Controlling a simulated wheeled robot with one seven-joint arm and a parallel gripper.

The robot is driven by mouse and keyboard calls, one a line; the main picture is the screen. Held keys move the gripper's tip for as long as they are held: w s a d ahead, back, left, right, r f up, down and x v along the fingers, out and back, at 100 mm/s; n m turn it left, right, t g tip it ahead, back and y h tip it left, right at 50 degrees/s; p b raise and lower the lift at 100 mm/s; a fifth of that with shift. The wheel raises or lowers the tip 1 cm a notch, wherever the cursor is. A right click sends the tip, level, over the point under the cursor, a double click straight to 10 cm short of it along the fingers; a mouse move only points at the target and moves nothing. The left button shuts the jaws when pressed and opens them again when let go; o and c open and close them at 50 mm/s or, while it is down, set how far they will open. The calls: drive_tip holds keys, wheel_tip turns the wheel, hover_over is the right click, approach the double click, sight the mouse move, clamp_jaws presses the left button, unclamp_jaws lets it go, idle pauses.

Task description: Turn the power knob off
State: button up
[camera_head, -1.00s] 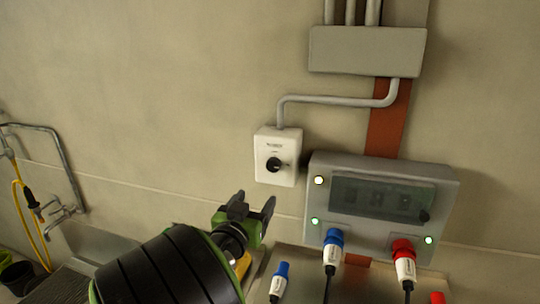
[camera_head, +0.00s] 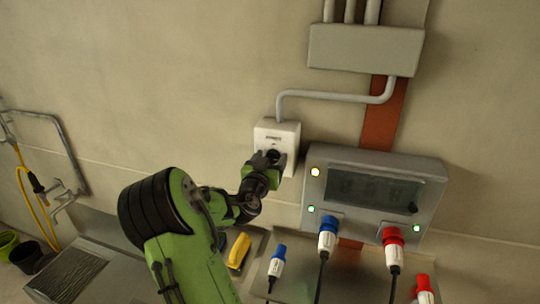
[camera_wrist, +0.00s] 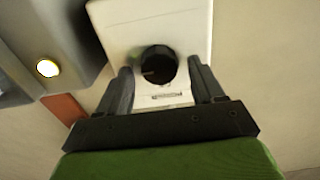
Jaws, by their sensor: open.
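The black round power knob (camera_wrist: 159,66) sits on a white switch box (camera_head: 287,132) on the wall. In the head view my gripper (camera_head: 266,158) is in front of the box and partly covers the knob (camera_head: 274,155). In the wrist view my gripper (camera_wrist: 162,88) is open, with one dark finger on each side of the knob. Gaps show between the fingers and the knob, and I cannot tell how far the fingertips are from the box face.
A grey panel (camera_head: 426,190) with lit lamps and blue and red plugs is close to the right of the box. A conduit (camera_head: 335,97) runs from the box top to a grey junction box (camera_head: 366,50). A yellow object (camera_head: 238,250) lies below my arm.

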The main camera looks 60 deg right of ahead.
drive_tip(key=shift+a, duration=0.1)
drive_tip(key=shift+c, duration=1.1)
drive_tip(key=shift+f, duration=0.1)
drive_tip(key=c, duration=0.8)
drive_tip(key=shift+n, duration=0.4)
drive_tip(key=n+b, duration=0.1)
drive_tip(key=n, duration=0.3)
drive_tip(key=shift+w+b, duration=0.15)
drive_tip(key=shift+b, duration=0.2)
drive_tip(key=shift+w+f+n+p, duration=0.1)
drive_tip(key=shift+n+p, duration=0.45)
drive_tip(key=shift+n, duration=2.7)
drive_tip(key=shift+f+n+p, duration=0.1)
drive_tip(key=shift+n+p, duration=0.4)
drive_tip(key=shift+n, duration=2.75)
